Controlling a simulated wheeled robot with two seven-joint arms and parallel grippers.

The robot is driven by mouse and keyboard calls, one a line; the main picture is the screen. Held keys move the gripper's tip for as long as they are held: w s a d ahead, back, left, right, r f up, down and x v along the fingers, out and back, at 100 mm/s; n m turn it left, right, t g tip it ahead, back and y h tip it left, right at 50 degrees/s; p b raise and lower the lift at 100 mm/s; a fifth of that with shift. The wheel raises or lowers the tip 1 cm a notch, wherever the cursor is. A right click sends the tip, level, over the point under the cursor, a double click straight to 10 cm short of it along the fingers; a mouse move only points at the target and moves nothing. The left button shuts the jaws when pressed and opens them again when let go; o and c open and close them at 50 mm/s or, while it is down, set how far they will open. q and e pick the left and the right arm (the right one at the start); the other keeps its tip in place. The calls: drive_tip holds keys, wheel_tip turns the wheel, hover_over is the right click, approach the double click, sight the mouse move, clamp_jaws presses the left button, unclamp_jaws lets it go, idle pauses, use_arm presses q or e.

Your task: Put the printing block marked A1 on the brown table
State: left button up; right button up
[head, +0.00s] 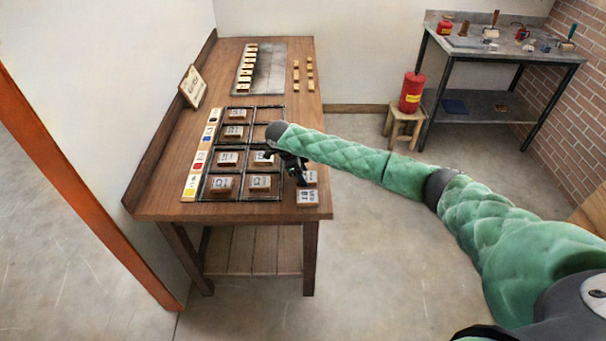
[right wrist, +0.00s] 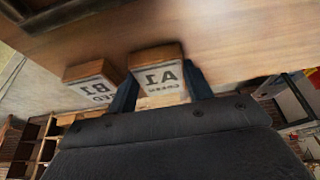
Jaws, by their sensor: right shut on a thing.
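My right gripper (head: 301,177) is at the right edge of the brown table (head: 165,190), beside the black grid. In the right wrist view its two dark fingers (right wrist: 160,92) are shut on the printing block marked A1 (right wrist: 159,76), one on each side. The lettering appears mirrored. The A1 block shows partly behind the gripper in the head view (head: 311,177). I cannot tell whether it touches the tabletop. The block marked B1 (head: 307,198) sits beside it at the near right corner, and also shows in the right wrist view (right wrist: 92,78). My left gripper is not in view.
A black grid (head: 244,158) holds several blocks, with a strip of colour labels (head: 200,160) along its left. A grey plate (head: 270,70) with small blocks lies at the back. A dark bench (head: 490,45) and a stool with a red can (head: 412,92) stand apart at the right.

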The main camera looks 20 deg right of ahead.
drive_tip(key=shift+f, duration=0.1)
drive_tip(key=o, duration=1)
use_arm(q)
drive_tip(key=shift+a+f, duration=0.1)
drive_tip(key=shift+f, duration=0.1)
use_arm(e)
drive_tip(key=shift+a+r, duration=0.2)
drive_tip(key=shift+r, duration=0.15)
drive_tip(key=b+v, duration=0.2)
drive_tip(key=v, duration=0.1)
drive_tip(key=shift+w+a+r, duration=0.1)
drive_tip(key=shift+a+r, duration=0.05)
drive_tip(key=shift+r, duration=0.15)
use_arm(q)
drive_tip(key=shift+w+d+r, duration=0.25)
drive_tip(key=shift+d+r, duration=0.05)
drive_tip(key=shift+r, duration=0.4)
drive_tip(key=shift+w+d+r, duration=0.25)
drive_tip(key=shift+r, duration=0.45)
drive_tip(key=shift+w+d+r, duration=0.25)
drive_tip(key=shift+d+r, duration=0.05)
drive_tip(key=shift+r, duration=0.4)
use_arm(e)
drive_tip(key=v, duration=0.7)
drive_tip(key=shift+r, duration=0.35)
drive_tip(key=shift+a, duration=0.15)
